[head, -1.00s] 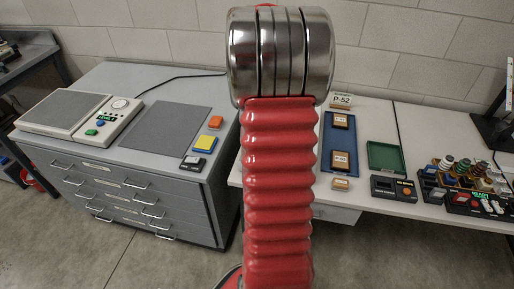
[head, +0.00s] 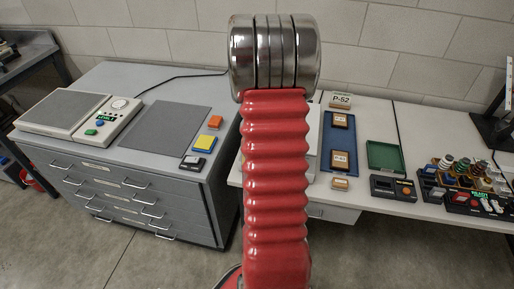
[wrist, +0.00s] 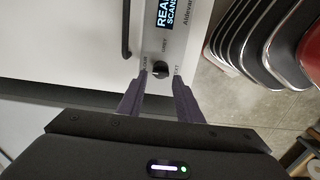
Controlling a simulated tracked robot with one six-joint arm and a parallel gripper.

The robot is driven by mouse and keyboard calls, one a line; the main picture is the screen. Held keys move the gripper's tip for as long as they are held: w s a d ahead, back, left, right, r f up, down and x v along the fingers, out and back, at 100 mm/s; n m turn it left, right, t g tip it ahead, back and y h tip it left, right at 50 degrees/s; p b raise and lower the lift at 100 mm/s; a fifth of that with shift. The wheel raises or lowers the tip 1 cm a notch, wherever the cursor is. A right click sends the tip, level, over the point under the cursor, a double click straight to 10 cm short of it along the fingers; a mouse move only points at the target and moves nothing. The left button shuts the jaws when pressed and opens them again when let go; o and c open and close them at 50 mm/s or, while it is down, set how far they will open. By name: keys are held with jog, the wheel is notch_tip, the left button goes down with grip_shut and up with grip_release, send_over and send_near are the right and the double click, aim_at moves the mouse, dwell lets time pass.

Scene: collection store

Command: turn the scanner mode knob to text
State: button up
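The scanner's pale control panel (wrist: 172,40) shows at the top of the wrist view, with a lit display (wrist: 167,14) whose text is cut off. The small dark mode knob (wrist: 160,69) sits on this panel. Labels surround it; the one on its right looks like "TEXT", the others are hard to read. Its exact pointing direction is unclear. My gripper (wrist: 161,76) is open, with one finger left and one right of the knob and a gap between. In the head view my arm hides the gripper, knob and most of the white scanner (head: 313,140).
In the head view, a blue tray (head: 338,148), a green tray (head: 385,157) and small devices share the white table. A grey drawer cabinet (head: 130,190) stands left.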

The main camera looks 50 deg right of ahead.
jog(key=shift+f, duration=2.1)
jog(key=c, duration=0.7)
jog(key=shift+d, duration=0.15)
jog(key=shift+c, duration=0.3)
